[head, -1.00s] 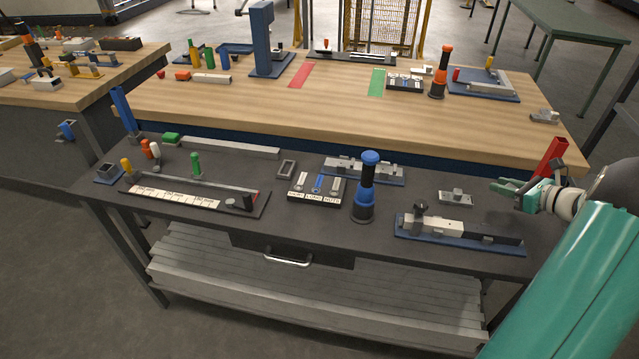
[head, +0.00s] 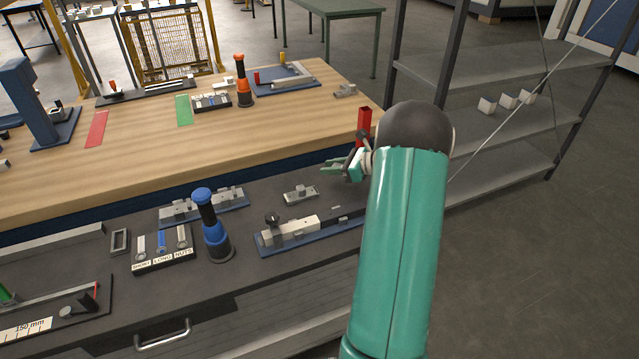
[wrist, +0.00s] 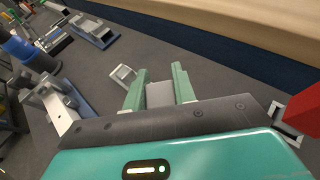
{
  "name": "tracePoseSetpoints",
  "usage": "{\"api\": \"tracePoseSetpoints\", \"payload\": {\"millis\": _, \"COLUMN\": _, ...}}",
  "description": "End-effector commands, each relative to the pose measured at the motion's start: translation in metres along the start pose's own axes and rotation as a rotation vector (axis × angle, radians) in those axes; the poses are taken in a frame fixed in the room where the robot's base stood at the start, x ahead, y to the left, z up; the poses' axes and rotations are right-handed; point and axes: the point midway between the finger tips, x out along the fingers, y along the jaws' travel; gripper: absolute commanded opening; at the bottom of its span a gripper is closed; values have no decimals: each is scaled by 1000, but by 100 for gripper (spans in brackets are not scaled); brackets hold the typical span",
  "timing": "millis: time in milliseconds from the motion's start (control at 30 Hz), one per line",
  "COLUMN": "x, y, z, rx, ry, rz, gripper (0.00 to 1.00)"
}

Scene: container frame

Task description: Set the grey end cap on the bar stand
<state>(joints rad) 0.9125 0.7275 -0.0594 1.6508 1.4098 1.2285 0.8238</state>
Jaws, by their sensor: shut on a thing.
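My gripper (head: 336,168) is over the right end of the dark bench in the head view. In the wrist view its green fingers (wrist: 159,88) are shut on a grey block, which looks like the grey end cap (wrist: 160,95). A blue-based stand with a pale bar and a dark knob, which looks like the bar stand (head: 290,232), lies on the bench left of and nearer than my gripper. It also shows at the left of the wrist view (wrist: 60,110). The cap is apart from it. The cap's underside is hidden.
A small grey fixture (head: 301,194) lies between my gripper and the stand. A red upright part (head: 364,122) stands close behind my gripper. A blue and black post (head: 211,228) rises left of the stand. A second blue-based fixture (head: 204,207) lies farther back.

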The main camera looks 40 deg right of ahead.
Motion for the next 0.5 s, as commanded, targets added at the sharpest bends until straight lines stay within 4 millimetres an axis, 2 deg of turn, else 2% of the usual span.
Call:
{"api": "tracePoseSetpoints", "payload": {"millis": 100, "x": 8, "y": 0, "z": -16, "rx": 1, "ry": 0, "rz": 1, "gripper": 5}}
{"api": "tracePoseSetpoints", "payload": {"millis": 500, "x": 27, "y": -2, "z": -53, "rx": -2, "ry": -1, "rz": 1, "gripper": 5}}
